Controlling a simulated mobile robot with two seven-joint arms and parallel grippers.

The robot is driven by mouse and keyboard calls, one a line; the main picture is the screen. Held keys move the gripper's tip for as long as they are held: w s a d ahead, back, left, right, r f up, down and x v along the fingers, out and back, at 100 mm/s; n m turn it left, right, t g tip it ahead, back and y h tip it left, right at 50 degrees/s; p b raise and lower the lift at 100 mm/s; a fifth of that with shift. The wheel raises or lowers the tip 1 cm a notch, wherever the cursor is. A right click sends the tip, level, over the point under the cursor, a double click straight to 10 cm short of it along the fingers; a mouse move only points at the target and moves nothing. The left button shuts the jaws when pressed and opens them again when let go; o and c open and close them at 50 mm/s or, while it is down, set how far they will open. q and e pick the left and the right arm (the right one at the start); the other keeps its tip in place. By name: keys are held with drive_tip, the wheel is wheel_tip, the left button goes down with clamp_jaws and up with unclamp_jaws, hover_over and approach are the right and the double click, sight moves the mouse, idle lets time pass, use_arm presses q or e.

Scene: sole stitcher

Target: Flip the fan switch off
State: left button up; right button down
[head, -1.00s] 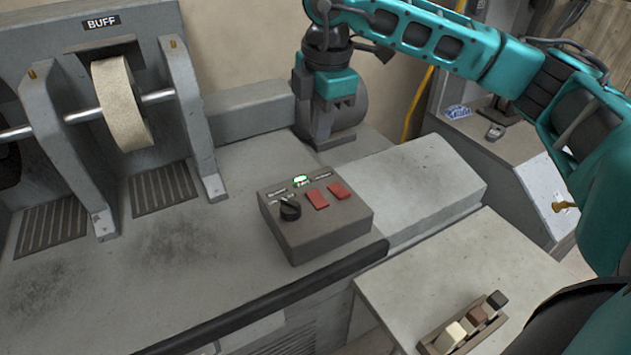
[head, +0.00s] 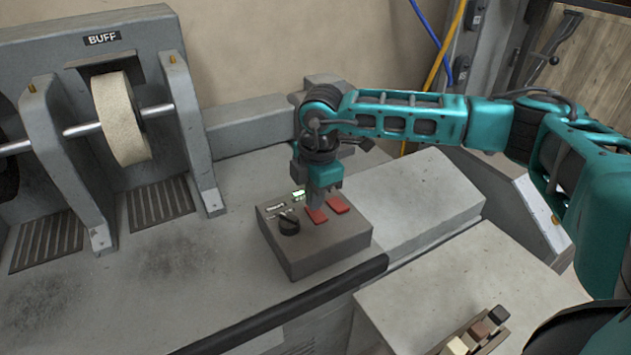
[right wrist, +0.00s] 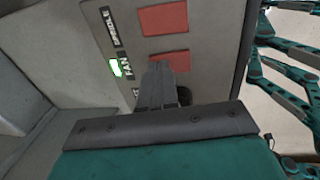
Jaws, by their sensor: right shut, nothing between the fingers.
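The grey control box (head: 318,249) sits on the machine bed with a black knob (head: 289,223) and two red switches on top. The right-hand red switch (head: 338,204) is clear of the gripper. My right gripper (head: 316,206) is shut and empty, pointing down over the left-hand red switch (head: 317,217), partly covering it. In the right wrist view this switch (right wrist: 180,60) lies in line with the FAN label (right wrist: 125,66) and a lit green lamp (right wrist: 115,68). The fingertips (right wrist: 160,68) overlap it; I cannot tell whether they touch. My left gripper is not in view.
A buffing wheel (head: 122,118) on a shaft stands at the left between grey brackets. A raised grey block (head: 420,200) lies right of the box. A small rack of blocks (head: 478,333) sits on the front right surface. The bed left of the box is clear.

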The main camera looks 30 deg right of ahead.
drive_tip(key=shift+f, duration=0.15)
drive_tip(key=shift+f, duration=0.1)
drive_tip(key=shift+w+f+g, duration=0.15)
drive_tip(key=shift+g, duration=0.15)
drive_tip(key=shift+s, duration=0.2)
